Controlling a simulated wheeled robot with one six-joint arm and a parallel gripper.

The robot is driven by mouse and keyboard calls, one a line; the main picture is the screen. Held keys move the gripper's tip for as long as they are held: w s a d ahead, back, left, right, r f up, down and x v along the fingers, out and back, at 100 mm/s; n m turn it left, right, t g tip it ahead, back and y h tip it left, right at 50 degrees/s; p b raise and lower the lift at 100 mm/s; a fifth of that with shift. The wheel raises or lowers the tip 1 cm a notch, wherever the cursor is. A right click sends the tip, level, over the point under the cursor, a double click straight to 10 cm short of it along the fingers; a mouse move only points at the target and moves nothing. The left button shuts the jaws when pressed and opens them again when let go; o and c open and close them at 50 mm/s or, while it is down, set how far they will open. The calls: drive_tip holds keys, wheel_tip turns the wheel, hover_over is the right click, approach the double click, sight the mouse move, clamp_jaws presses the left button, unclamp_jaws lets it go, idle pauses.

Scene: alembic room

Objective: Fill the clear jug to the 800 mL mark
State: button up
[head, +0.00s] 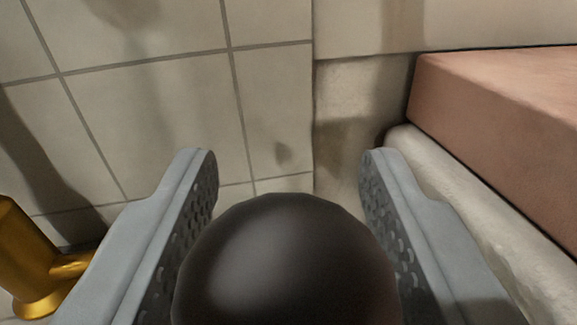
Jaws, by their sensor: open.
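My gripper (288,168) is open, with its two grey perforated fingers on either side of the picture's middle. A dark, smooth, rounded object (288,255) fills the space between the fingers, close to the camera; its lower part is cut off by the picture's edge. I cannot tell what it belongs to or whether the fingers touch it. A gold metal fitting (28,262), perhaps part of a tap, stands at the lower left, left of my gripper. No clear jug and no 800 mL mark show in this view.
A pale tiled surface (150,110) with grey joints lies behind the fingers. A reddish-brown block (500,120) is at the upper right, above a rough whitish ledge (445,185) close to the right finger. The space beyond the fingertips looks clear.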

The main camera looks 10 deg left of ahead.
clamp_jaws()
drive_tip(key=shift+w+a+g, duration=0.1)
drive_tip(key=shift+w+g, duration=0.2)
drive_tip(key=shift+g, duration=0.3)
drive_tip(key=shift+w+a+f+n+g, duration=0.15)
drive_tip(key=shift+w+g, duration=0.15)
drive_tip(key=shift+g, duration=0.3)
drive_tip(key=shift+w+a+f+n+g, duration=0.15)
drive_tip(key=shift+w+g, duration=0.15)
drive_tip(key=shift+g, duration=0.3)
drive_tip(key=shift+d+r, duration=0.1)
drive_tip(key=shift+r, duration=0.05)
unclamp_jaws()
